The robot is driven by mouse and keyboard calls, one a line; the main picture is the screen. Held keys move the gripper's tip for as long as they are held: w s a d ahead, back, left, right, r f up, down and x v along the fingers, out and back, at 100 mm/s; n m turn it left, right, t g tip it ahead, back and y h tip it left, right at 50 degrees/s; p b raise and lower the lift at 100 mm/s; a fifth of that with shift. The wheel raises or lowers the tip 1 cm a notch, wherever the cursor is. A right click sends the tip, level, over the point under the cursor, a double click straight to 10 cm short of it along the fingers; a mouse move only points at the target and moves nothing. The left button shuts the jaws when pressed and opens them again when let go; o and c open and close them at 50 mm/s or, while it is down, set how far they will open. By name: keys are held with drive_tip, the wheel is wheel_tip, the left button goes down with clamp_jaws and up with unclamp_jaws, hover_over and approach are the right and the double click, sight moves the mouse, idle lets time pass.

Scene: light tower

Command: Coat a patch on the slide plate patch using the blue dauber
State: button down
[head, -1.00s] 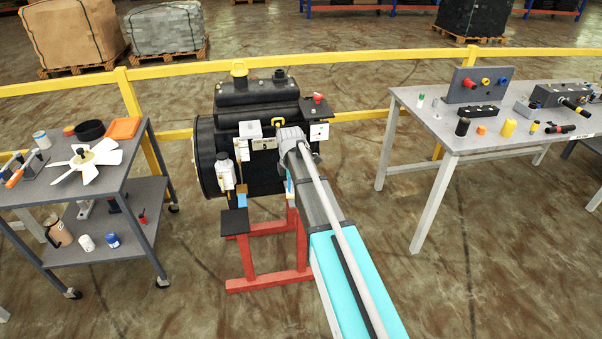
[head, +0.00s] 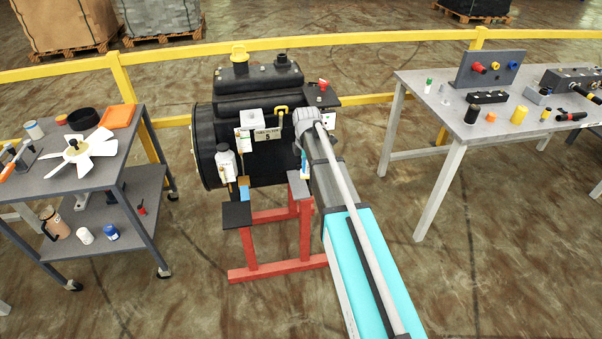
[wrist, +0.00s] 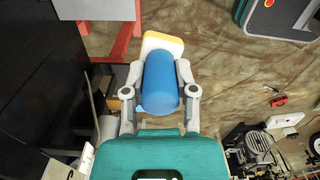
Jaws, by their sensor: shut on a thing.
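The blue dauber (wrist: 160,82), a blue cylinder with a pale yellow and white tip, is held between the fingers of my gripper (wrist: 159,88) in the wrist view. Its tip points away from my wrist and touches nothing that I can make out. In the head view my arm mostly hides the gripper; a bit of blue and white shows beside my wrist, by the black machine (head: 255,105). I cannot tell which surface is the slide plate patch. A grey plate (head: 299,187) and a black plate (head: 236,214) sit on the red stand below the machine.
A yellow rail (head: 160,64) runs behind the machine. A grey cart (head: 75,185) with a white fan stands at left. A grey table (head: 455,118) with several parts stands at right. A white bottle (head: 226,163) hangs on the machine's front. Floor between stand and table is clear.

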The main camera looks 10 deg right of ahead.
drive_tip(key=w+f+n+b, duration=0.2)
drive_tip(key=w+f+b, duration=0.3)
drive_tip(key=f+b, duration=0.3)
drive_tip(key=shift+w+f+b, duration=0.35)
drive_tip(key=shift+w, duration=0.05)
drive_tip(key=shift+f, duration=0.1)
